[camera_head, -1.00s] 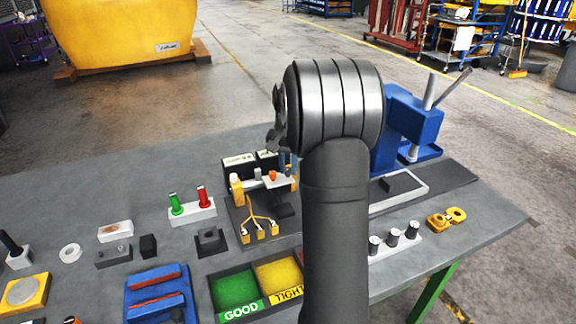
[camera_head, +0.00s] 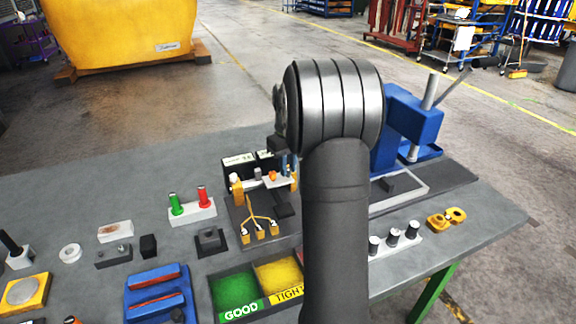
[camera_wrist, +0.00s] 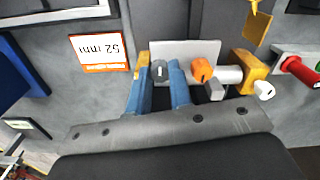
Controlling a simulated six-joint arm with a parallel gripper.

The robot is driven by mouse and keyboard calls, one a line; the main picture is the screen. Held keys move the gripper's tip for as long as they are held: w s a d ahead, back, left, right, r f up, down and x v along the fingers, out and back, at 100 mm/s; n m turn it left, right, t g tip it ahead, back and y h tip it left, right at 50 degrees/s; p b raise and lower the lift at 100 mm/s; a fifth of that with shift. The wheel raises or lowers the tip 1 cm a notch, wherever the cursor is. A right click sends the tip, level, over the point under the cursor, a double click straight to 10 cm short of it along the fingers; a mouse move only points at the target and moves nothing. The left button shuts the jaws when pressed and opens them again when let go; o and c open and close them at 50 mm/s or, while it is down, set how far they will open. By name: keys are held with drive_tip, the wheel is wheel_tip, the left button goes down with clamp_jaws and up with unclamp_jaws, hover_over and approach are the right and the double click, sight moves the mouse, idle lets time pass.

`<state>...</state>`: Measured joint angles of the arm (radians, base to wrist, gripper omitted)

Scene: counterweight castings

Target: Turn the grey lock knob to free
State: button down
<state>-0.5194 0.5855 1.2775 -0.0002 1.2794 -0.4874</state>
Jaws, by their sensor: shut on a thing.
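The grey lock knob (camera_wrist: 160,71) is a dark round knob with a white line across its face, on a pale plate (camera_wrist: 186,50) of the small fixture. My gripper (camera_wrist: 159,80) has its two blue fingers on either side of the knob, shut on it. The line on the knob runs roughly along the fingers in the wrist view. In the head view my gripper (camera_head: 289,165) is at the fixture's right end, and the arm partly hides it; the knob cannot be made out there.
An orange knob (camera_wrist: 202,70), a grey-tipped plunger (camera_wrist: 215,90) and a white-tipped yellow part (camera_wrist: 250,68) sit close beside the fingers. A blue press (camera_head: 410,120) is right of the arm.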

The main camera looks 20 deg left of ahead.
drive_tip(key=shift+n, duration=0.3)
drive_tip(key=shift+r, duration=0.1)
drive_tip(key=c, duration=1.3)
unclamp_jaws()
wheel_tip(320, 180, up, 17)
drive_tip(key=shift+r, duration=0.15)
wheel_tip(320, 180, down, 18)
drive_tip(key=shift+r, duration=0.2)
